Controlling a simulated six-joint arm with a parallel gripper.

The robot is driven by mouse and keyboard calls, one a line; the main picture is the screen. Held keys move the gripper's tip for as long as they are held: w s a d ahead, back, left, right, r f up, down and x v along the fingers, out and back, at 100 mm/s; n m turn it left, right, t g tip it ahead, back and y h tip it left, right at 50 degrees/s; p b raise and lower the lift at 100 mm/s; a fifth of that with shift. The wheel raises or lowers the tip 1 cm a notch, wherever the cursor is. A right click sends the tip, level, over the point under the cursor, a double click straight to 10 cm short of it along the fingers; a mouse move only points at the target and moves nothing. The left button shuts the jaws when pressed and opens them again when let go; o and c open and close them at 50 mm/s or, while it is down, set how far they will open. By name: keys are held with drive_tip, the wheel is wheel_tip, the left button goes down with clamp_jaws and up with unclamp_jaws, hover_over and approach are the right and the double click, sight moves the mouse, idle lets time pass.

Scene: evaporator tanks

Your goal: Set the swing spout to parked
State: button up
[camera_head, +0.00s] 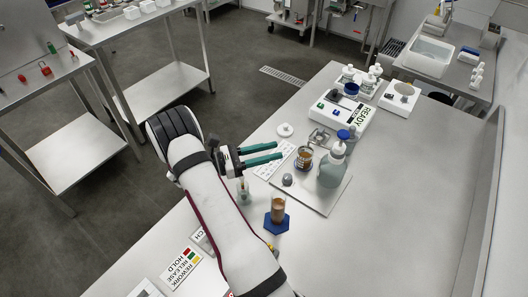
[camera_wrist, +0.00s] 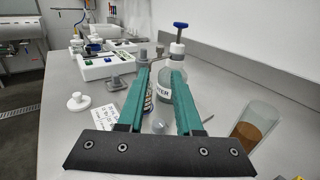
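My gripper (camera_head: 281,151) has two teal fingers held apart, with nothing between their tips. It hangs over the bench, left of a labelled dark jar (camera_head: 304,159) and a pale "WATER" bottle (camera_head: 331,172). In the wrist view, my gripper (camera_wrist: 160,72) points toward that bottle (camera_wrist: 165,86), which has a white neck and blue T-shaped top (camera_wrist: 180,26). The fingers partly hide the jar and bottle. A grey fitting (camera_head: 319,138) sits behind the jar; it also shows left of the fingers (camera_wrist: 115,76). I cannot tell for certain which part is the swing spout or its position.
A glass of brown liquid (camera_head: 278,207) stands on a blue hexagonal mat (camera_head: 277,226). A grey dome (camera_head: 287,180) sits on the metal plate (camera_head: 318,200). A white "READY" unit (camera_head: 347,116) and several bottles stand farther back. The bench's right side (camera_head: 410,190) is clear.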

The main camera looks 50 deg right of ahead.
sight(320, 145)
drive_tip(key=shift+v, duration=0.8)
drive_tip(key=shift+r+m, duration=0.15)
drive_tip(key=shift+m, duration=0.15)
drive_tip(key=shift+c, duration=1.3)
drive_tip(key=shift+d+r+m+y, duration=0.1)
drive_tip(key=shift+r+m+y, duration=0.25)
drive_tip(key=shift+m, duration=0.75)
drive_tip(key=shift+c, duration=1.1)
drive_tip(key=d+m, duration=0.2)
drive_tip(key=m, duration=0.2)
drive_tip(key=w+d+m, duration=0.1)
drive_tip(key=d+m, duration=0.1)
drive_tip(key=m, duration=0.3)
drive_tip(key=d+m+h, duration=0.1)
drive_tip(key=d+m, duration=0.1)
drive_tip(key=m, duration=0.2)
drive_tip(key=shift+w+d+f+m, duration=0.3)
drive_tip(key=shift+d+m, duration=0.05)
drive_tip(key=shift+m, duration=0.05)
clamp_jaws()
drive_tip(key=s+d+m, duration=0.1)
drive_tip(key=s+d, duration=0.4)
drive_tip(key=s, duration=0.3)
drive_tip(key=shift+d+m, duration=0.3)
drive_tip(key=shift+d, duration=0.1)
